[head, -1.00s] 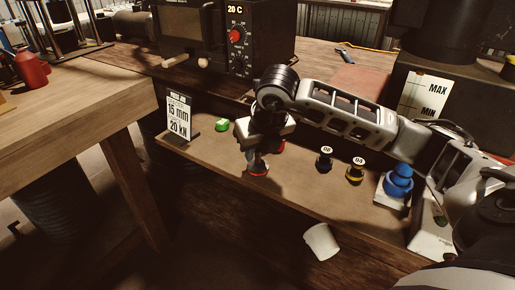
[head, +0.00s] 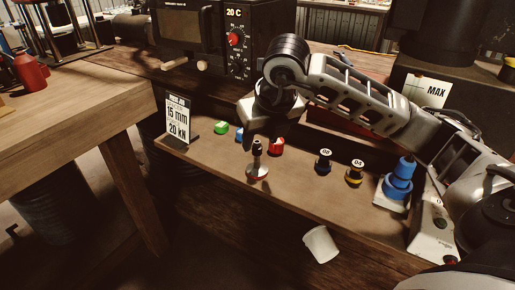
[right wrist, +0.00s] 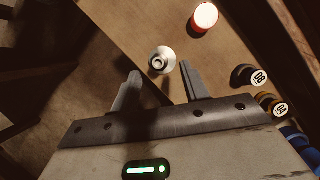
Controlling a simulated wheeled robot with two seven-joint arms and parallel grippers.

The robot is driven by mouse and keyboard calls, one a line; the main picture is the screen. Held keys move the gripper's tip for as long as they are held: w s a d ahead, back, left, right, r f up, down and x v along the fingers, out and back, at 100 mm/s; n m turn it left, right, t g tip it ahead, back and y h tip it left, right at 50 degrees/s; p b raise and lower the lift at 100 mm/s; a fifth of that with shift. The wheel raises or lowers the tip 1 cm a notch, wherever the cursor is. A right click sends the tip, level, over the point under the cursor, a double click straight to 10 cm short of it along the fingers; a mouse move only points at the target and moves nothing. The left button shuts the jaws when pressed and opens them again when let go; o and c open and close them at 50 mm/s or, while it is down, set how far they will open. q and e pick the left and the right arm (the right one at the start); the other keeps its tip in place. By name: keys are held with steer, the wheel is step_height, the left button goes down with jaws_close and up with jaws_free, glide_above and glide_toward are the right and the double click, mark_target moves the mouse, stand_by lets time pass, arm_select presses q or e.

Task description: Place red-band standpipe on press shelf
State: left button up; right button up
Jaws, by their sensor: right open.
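The standpipe (head: 257,170), with a dark top, thin metal stem and flared base with a red band, stands upright on the wooden press shelf (head: 215,162). It also shows from above in the right wrist view (right wrist: 162,60), just beyond the fingertips. My right gripper (head: 263,133) is open and empty, above the standpipe and clear of it. In the right wrist view its two fingers (right wrist: 160,74) are spread apart, with the standpipe in line with the gap. My left gripper is not in view.
A red piece (head: 276,147), a green piece (head: 221,127) and a partly hidden blue piece stand behind. A sign (head: 178,121) stands left.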

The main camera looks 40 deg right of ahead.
steer(key=v, duration=0.6)
stand_by(0.4)
